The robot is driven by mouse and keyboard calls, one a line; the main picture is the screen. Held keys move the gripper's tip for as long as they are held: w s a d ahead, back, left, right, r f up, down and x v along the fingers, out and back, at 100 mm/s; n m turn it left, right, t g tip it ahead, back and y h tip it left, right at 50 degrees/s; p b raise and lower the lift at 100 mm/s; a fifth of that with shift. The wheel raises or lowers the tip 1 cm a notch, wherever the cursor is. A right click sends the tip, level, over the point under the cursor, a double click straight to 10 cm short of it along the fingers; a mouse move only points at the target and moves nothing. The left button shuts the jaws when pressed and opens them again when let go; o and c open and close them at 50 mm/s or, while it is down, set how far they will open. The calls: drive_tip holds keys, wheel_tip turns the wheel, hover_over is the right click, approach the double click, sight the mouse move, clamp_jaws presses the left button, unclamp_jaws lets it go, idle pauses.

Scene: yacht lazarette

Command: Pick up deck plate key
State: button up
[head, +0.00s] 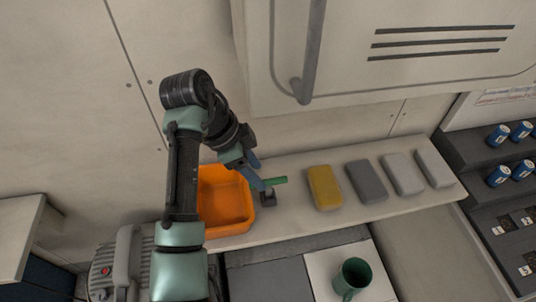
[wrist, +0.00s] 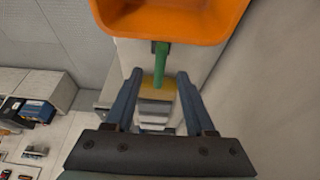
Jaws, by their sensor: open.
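The deck plate key appears to be the green-handled piece (head: 275,181), at a small dark block (head: 268,198) on the shelf, just right of the orange bin. Its green length also shows in the wrist view (wrist: 161,62), below the orange bin in the picture. My gripper (head: 261,174) is open, with its blue fingers close to the left end of the green piece. In the wrist view the fingertips (wrist: 159,76) lie either side of the green piece in the picture; I cannot tell whether they touch it. The key's far end is unclear.
The orange bin (head: 205,228) stands left of the key on the narrow shelf (head: 295,222). A yellow block (head: 325,187) and several grey blocks (head: 366,181) lie to the right. A green mug (head: 351,278) stands in front, lower down. A cabinet with a handle (head: 308,60) overhangs behind.

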sight(268, 184)
drive_tip(key=shift+w, duration=0.2)
drive_tip(key=shift+d+f, duration=0.1)
drive_tip(key=shift+d, duration=0.05)
drive_tip(key=p+x, duration=0.1)
drive_tip(key=x, duration=0.2)
drive_tip(key=p+x, duration=0.1)
drive_tip(key=x, duration=0.3)
drive_tip(key=shift+s, duration=0.25)
clamp_jaws()
